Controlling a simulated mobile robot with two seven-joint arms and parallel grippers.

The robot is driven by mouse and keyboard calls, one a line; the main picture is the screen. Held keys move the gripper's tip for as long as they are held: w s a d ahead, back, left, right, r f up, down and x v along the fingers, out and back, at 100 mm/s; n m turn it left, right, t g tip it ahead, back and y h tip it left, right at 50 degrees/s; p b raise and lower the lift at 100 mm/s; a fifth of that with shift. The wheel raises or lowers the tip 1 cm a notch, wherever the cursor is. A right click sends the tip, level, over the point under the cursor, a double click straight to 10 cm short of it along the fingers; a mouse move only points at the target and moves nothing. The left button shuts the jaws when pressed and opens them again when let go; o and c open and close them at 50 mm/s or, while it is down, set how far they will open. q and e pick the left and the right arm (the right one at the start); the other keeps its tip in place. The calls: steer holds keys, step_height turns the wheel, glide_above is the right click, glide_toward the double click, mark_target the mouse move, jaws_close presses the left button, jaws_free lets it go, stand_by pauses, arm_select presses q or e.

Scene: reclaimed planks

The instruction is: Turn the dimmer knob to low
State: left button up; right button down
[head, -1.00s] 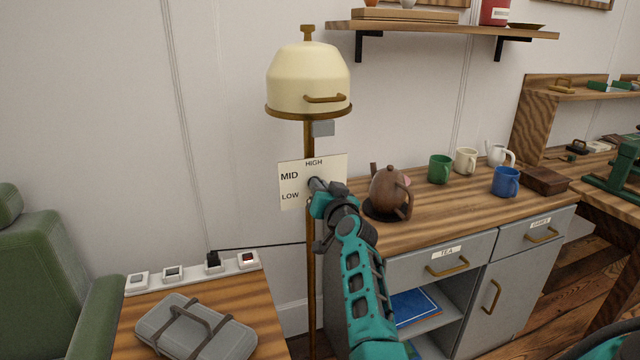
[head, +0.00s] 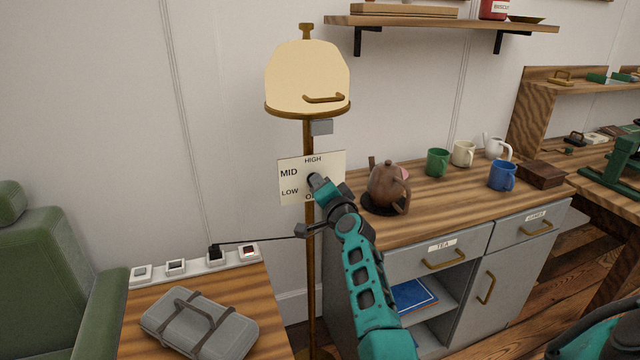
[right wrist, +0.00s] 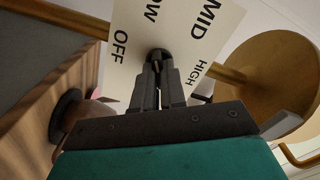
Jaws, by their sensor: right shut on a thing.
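The dial plate (head: 291,185) is a cream card on the lamp's thin brass pole (head: 310,270), marked HIGH, MID, LOW and, partly hidden, OFF. The dark dimmer knob (right wrist: 160,55) sits at the plate's middle in the right wrist view. My right gripper (head: 317,183) is shut on the knob, with its fingers (right wrist: 158,75) on either side of it. The gripper covers most of the knob in the head view. I cannot tell which mark the knob points to. The lamp's cream shade (head: 307,78) glows evenly. My left gripper is not in view.
A brown teapot (head: 386,184) stands on the cabinet top just right of my arm, with several mugs beyond. A power strip (head: 195,263) and grey case (head: 199,325) are on the lower-left table. A cord (head: 262,241) runs from the strip towards the pole.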

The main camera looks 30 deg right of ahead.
steer(key=shift+r, duration=0.1)
stand_by(0.4)
steer(key=c, duration=1.2)
jaws_free()
steer(key=p+v, duration=0.5)
steer(key=v, duration=0.8)
steer(key=shift+w+a, duration=0.1)
